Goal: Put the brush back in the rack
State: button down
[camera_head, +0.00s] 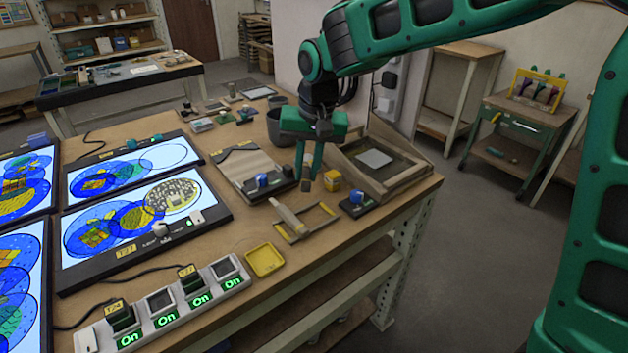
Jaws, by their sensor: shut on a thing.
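My gripper (308,178) points down over the workbench, its green fingers close together around something. A small dark brownish piece (306,186) shows at the fingertips and may be part of the brush; most of it is hidden by the fingers. A low wooden holder with yellow edges (318,219) lies on the bench just below and in front of my gripper, and may be the rack. A pale wooden piece (287,213) lies across its left part; I cannot tell whether it is a brush. My gripper is apart from this holder.
A yellow block (332,181) and a blue-knobbed tool (356,197) stand right of my gripper. A wooden frame (410,178) is behind them, a dark bucket (281,128) behind left. A yellow dish (265,260) and switch strip (167,319) are in front. Lit panels (140,255) fill the left.

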jog(key=shift+s+d+f+n+t+y, duration=0.15)
jog(key=shift+s+d+f+n+t, duration=0.2)
jog(key=shift+f+n, duration=0.85)
jog(key=shift+s+d+f+n+t+y, duration=0.25)
jog(key=shift+s+d+f+n, duration=0.1)
jog(key=shift+f+n, duration=0.8)
jog(key=shift+s+d+f+n+t+y, duration=0.1)
jog(key=shift+s+d+f+n+t, duration=0.25)
jog(key=shift+f+n, duration=0.85)
jog(key=shift+f, duration=0.25)
jog(key=c, duration=1.6)
grip_release()
